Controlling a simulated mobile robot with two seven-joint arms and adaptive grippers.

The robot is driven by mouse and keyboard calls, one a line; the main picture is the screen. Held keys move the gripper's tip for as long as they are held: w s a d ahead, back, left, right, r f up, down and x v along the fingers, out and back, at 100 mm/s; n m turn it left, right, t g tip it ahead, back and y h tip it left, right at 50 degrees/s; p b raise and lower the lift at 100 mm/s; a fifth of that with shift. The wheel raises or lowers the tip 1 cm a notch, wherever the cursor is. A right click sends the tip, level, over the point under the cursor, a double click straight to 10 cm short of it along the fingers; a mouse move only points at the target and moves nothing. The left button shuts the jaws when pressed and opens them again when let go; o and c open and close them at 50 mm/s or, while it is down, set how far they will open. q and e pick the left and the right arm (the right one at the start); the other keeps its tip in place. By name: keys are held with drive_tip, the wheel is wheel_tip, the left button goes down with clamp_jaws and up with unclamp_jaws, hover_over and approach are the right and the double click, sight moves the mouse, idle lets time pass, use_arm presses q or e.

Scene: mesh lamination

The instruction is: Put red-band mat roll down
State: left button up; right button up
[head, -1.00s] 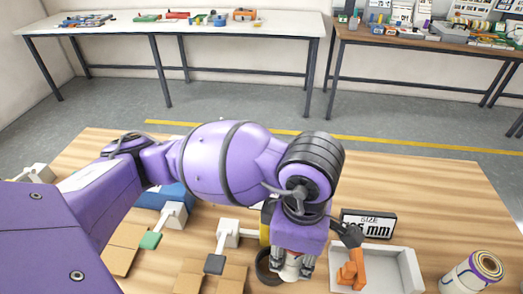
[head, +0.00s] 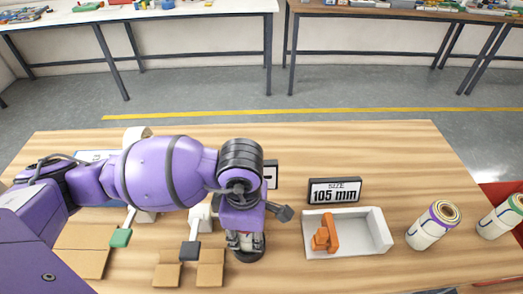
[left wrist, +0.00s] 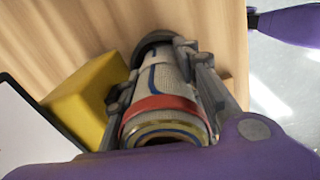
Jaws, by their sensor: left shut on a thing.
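The red-band mat roll is a white mesh roll (left wrist: 165,75) with blue lines and a red band near its open end, seen in the left wrist view. My left gripper (left wrist: 172,95) is shut around it, one finger on each side. In the head view my left gripper (head: 246,243) points down at the front of the table, with the roll mostly hidden. A dark round holder (head: 248,256) is under it. In the left wrist view a dark ring (left wrist: 152,42) is at the roll's far end; whether the roll is seated cannot be told. My right gripper is not in view.
A yellow block (left wrist: 88,98) is close beside the roll. To the right are a white tray (head: 372,236) with orange pieces, a "105 mm" size sign (head: 334,191), a purple-band roll (head: 433,225) and another roll (head: 502,217). Brown cardboard pieces (head: 82,248) lie left. The table's back right is clear.

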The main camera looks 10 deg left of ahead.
use_arm(q)
drive_tip(key=shift+f, duration=0.25)
drive_tip(key=o, duration=1)
drive_tip(key=shift+r, duration=0.1)
wheel_tip(320, 180, up, 12)
drive_tip(key=shift+r+p, duration=0.25)
drive_tip(key=shift+p, duration=0.05)
